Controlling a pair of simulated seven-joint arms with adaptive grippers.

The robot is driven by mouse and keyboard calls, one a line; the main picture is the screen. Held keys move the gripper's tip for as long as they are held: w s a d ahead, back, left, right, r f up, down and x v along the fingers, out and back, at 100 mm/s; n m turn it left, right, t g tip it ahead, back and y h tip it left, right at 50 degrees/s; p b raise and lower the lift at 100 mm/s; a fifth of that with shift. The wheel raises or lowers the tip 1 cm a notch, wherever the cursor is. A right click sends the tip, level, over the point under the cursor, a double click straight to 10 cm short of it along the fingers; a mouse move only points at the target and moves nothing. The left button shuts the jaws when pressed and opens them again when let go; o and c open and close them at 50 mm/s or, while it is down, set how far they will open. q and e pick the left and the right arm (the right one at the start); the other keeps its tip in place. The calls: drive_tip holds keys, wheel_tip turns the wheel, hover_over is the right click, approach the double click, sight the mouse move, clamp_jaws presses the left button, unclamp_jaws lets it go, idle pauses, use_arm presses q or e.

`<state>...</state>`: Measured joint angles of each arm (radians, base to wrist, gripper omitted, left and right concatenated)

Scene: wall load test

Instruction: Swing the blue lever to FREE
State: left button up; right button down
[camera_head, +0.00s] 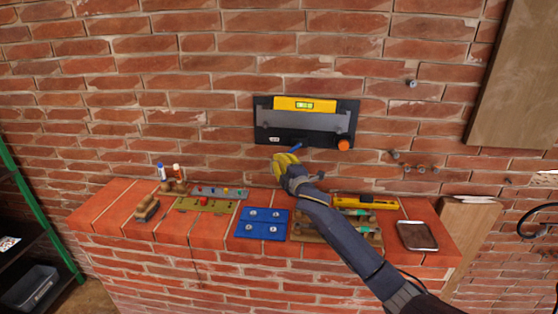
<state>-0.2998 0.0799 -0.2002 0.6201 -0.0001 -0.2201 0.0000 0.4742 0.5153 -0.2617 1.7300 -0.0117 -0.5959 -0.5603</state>
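The blue lever (296,147) shows as a short slanted bar at the lower edge of a dark device (264,120) on the brick wall. The device has a yellow strip (304,104) with a small green window, a small white label (274,140) and an orange knob (343,145). The lettering is too small to read. My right gripper (283,162), with yellow fingers, is just below and left of the lever, very close to it. I cannot tell whether they touch or whether the fingers are open. My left gripper is not in view.
A brick ledge (108,212) runs below, carrying a blue plate (262,231), green and grey boards (205,204), a yellow level (362,201), a phone-like slab (417,236) and a brush (147,209). Pegs (411,83) stick out of the wall at right.

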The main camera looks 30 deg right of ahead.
drive_tip(key=shift+s+d+f+n+g, duration=0.15)
drive_tip(key=shift+d+f+n+g, duration=0.15)
drive_tip(key=shift+n, duration=0.25)
drive_tip(key=shift+s+d+f+n+g, duration=0.15)
drive_tip(key=shift+f+n+g, duration=0.15)
drive_tip(key=shift+n, duration=0.25)
drive_tip(key=shift+d+f, duration=0.1)
drive_tip(key=shift+f, duration=0.05)
idle(0.4)
drive_tip(key=w+a, duration=0.2)
drive_tip(key=a, duration=0.2)
drive_tip(key=s, duration=1)
drive_tip(key=shift+s, duration=0.35)
drive_tip(key=shift+f, duration=0.1)
